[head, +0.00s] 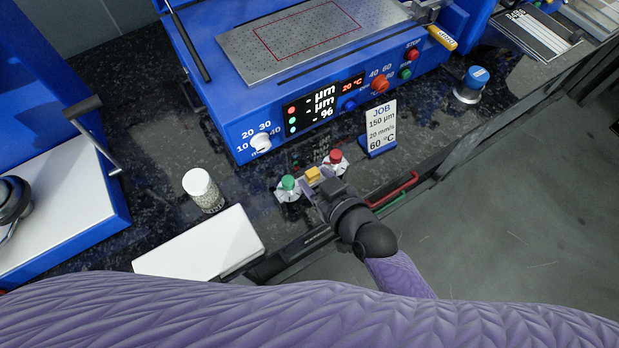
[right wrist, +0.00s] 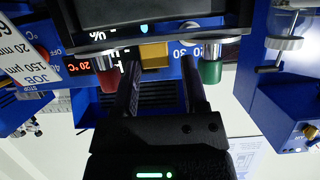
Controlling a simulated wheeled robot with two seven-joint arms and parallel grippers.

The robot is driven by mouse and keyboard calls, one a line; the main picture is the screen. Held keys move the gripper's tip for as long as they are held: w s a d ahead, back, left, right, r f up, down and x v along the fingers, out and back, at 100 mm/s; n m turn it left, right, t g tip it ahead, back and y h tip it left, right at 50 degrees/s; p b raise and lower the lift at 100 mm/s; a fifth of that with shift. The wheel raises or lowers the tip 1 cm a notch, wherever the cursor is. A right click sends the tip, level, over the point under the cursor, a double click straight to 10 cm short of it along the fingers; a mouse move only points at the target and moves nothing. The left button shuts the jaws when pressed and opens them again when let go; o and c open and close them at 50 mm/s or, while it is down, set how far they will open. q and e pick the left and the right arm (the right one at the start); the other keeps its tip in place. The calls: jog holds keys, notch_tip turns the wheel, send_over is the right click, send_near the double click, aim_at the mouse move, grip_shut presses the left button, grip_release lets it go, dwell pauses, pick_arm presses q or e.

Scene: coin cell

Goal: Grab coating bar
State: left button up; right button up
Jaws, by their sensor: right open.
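The coating bar appears to be the small unit with a green knob, a red knob and a yellow block (head: 313,174) between them. It is on the dark counter in front of the blue coater. In the right wrist view its yellow block (right wrist: 155,54) shows between the red knob and the green knob (right wrist: 210,72). My right gripper (head: 311,190) is open at the near side of the bar, and it also shows in the right wrist view (right wrist: 160,72). Its fingers appear on either side of the yellow block; contact cannot be told. My left gripper is not in view.
The blue coater (head: 232,128) with its perforated plate (head: 245,65) stands behind. A JOB card (head: 381,128) stands right of the bar, a blue-capped jar (head: 471,84) farther right. Red-and-green handles (head: 395,192) are close right.

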aim_at(310, 170)
jog(key=b+x, duration=0.2)
jog(key=x, duration=0.2)
jog(key=shift+w+f, duration=0.1)
jog(key=shift+w, duration=0.3)
jog(key=shift+w+a, duration=0.25)
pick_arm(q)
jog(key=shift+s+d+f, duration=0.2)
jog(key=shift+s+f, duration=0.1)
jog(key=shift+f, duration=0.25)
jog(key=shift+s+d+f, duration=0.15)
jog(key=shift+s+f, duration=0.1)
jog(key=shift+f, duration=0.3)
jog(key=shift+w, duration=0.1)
pick_arm(e)
grip_shut()
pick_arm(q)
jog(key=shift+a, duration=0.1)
